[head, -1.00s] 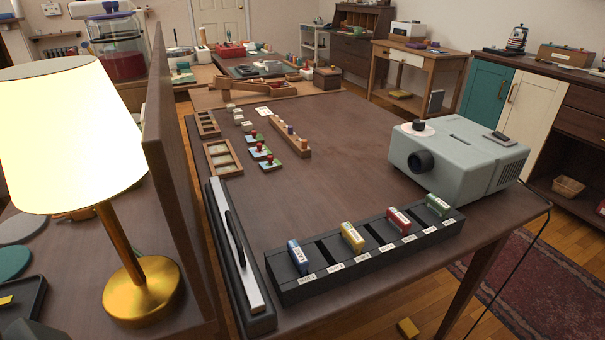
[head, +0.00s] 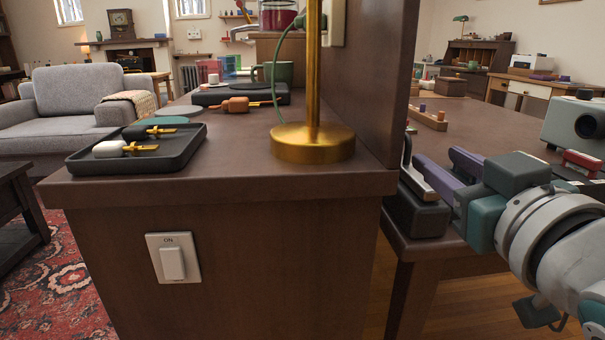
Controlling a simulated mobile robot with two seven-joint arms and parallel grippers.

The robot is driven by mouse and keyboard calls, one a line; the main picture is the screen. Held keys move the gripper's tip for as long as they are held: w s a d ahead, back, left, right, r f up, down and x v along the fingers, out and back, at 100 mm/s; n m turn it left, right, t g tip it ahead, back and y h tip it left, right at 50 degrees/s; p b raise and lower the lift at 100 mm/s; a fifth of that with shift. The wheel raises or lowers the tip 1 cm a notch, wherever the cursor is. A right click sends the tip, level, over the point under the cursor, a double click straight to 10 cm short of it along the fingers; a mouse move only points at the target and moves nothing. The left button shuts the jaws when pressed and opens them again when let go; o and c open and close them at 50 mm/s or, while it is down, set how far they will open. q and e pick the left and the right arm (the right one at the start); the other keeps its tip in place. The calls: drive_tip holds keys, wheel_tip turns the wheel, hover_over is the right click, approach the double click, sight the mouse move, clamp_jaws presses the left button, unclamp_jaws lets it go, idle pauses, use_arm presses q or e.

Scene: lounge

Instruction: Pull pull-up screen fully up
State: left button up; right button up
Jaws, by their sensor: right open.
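The pull-up screen (head: 417,215) is a low dark case at the near left edge of the right-hand table, beside the wooden partition. Its pale bar (head: 418,184) and black handle lie along its top, so the screen is down in its case. My right gripper (head: 441,163) comes in from the right with two purple-grey fingers. It is open, with its fingertips close to the bar and handle. I cannot tell whether they touch or whether the handle lies between them. The far part of the case is hidden by the partition and gripper. My left gripper is not in view.
The wooden partition (head: 368,75) stands close left of the screen. Beyond it, a counter holds a brass lamp base (head: 313,143) and a black tray (head: 138,148). A projector (head: 575,125) sits on the table at right, near a red-topped cartridge (head: 581,163).

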sight(410, 140)
drive_tip(key=shift+w+a+y, duration=0.3)
drive_tip(key=shift+a, duration=0.15)
drive_tip(key=shift+w+r, duration=0.1)
drive_tip(key=shift+w, duration=0.25)
drive_tip(key=w+b, duration=0.3)
drive_tip(key=w, duration=0.4)
drive_tip(key=shift+w, duration=0.4)
drive_tip(key=shift+w+a, duration=0.1)
drive_tip(key=shift+w, duration=0.6)
drive_tip(key=shift+c, duration=0.2)
drive_tip(key=c, duration=0.6)
clamp_jaws()
